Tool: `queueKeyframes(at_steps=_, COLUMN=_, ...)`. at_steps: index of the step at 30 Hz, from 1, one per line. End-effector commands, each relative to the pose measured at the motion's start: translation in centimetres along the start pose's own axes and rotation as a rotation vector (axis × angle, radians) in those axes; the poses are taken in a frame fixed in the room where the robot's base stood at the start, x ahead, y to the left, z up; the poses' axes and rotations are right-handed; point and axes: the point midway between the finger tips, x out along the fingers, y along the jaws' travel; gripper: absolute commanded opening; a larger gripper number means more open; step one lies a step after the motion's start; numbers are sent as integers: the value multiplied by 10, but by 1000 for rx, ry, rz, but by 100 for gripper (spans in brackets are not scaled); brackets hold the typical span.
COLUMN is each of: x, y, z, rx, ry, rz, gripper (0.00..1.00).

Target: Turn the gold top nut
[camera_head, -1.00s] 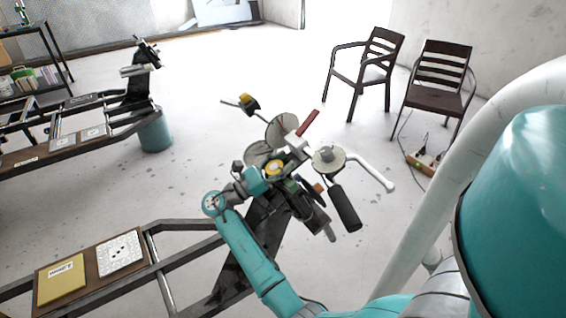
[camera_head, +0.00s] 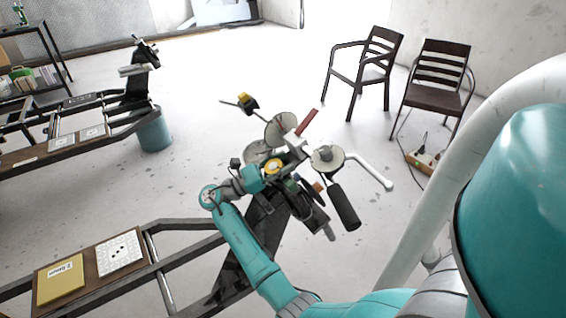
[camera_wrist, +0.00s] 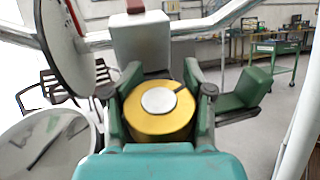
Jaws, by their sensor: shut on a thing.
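The gold top nut (camera_wrist: 160,118) is a gold cylinder with a pale round centre, in the middle of the wrist view. My gripper (camera_wrist: 158,100) has one finger on each side of the nut and is shut on it. In the head view my gripper (camera_head: 271,172) is at the centre of the handlebar assembly, where the gold nut (camera_head: 273,166) shows as a small yellow ring. The nut's lower part is hidden behind my gripper's body in the wrist view.
A white block (camera_wrist: 141,42) stands just behind the nut. Round discs (camera_wrist: 62,38) crowd the left. A white handlebar tube (camera_head: 370,172) and a black grip (camera_head: 344,206) extend to the right. Two dark chairs (camera_head: 433,80) stand farther back on open floor.

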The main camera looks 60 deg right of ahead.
Motion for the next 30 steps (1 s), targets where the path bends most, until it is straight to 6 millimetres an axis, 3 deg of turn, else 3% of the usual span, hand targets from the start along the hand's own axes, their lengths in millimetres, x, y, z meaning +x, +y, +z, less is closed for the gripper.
queueKeyframes(at_steps=7, x=-3, y=1, z=0, rx=-2, ry=-1, rz=2, gripper=18)
queueKeyframes(at_steps=8, x=-3, y=1, z=0, rx=-2, ry=-1, rz=2, gripper=55)
queueKeyframes(at_steps=9, x=-3, y=1, z=0, rx=-2, ry=-1, rz=2, gripper=64)
queueKeyframes(at_steps=23, x=-5, y=0, z=0, rx=-1, ry=0, rz=-2, gripper=64)
queueKeyframes(at_steps=30, x=-41, y=1, z=1, rx=0, ry=0, rz=1, gripper=64)
